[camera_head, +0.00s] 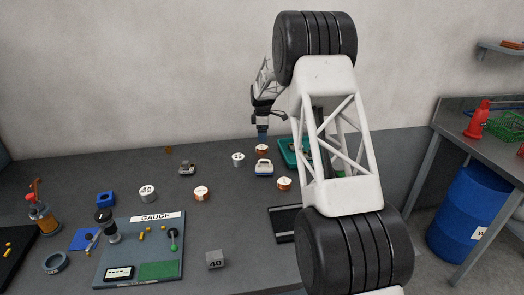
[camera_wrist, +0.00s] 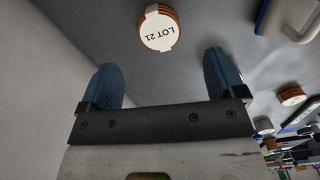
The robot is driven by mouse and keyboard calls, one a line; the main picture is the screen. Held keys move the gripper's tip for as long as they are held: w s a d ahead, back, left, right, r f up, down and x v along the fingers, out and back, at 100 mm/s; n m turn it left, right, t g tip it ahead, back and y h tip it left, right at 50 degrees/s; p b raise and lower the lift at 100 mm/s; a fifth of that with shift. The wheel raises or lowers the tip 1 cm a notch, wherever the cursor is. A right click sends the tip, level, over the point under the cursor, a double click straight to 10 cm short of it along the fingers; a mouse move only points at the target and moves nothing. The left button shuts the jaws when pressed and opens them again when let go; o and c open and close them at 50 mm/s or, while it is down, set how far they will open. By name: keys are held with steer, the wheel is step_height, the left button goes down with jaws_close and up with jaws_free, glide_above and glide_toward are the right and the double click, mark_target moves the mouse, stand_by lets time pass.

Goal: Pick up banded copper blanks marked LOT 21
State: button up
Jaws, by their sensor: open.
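In the wrist view a banded stack of copper blanks (camera_wrist: 158,27) with a white top label reading LOT 21 lies on the table, just beyond my fingertips. My gripper (camera_wrist: 160,62) is open, its two blue fingers wide apart with nothing between them. In the head view my gripper (camera_head: 262,132) points down at the back of the table, close to a copper stack (camera_head: 262,149) that appears to be the same one. Other copper stacks (camera_head: 201,193) (camera_head: 284,183) sit nearer the front; their labels are too small to read.
A white and blue object (camera_head: 264,169) stands close by the near copper stack. A teal tray (camera_head: 290,153) is to the right, partly behind my arm. Silver stacks (camera_head: 148,193) (camera_head: 238,159) and a gauge board (camera_head: 140,250) lie to the left.

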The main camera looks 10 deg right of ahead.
mark_target(262, 147)
steer(key=shift+f, duration=1.3)
steer(key=shift+f, duration=0.15)
steer(key=shift+f, duration=2.45)
steer(key=c, duration=1.2)
steer(key=shift+r, duration=0.1)
step_height(262, 147, up, 10)
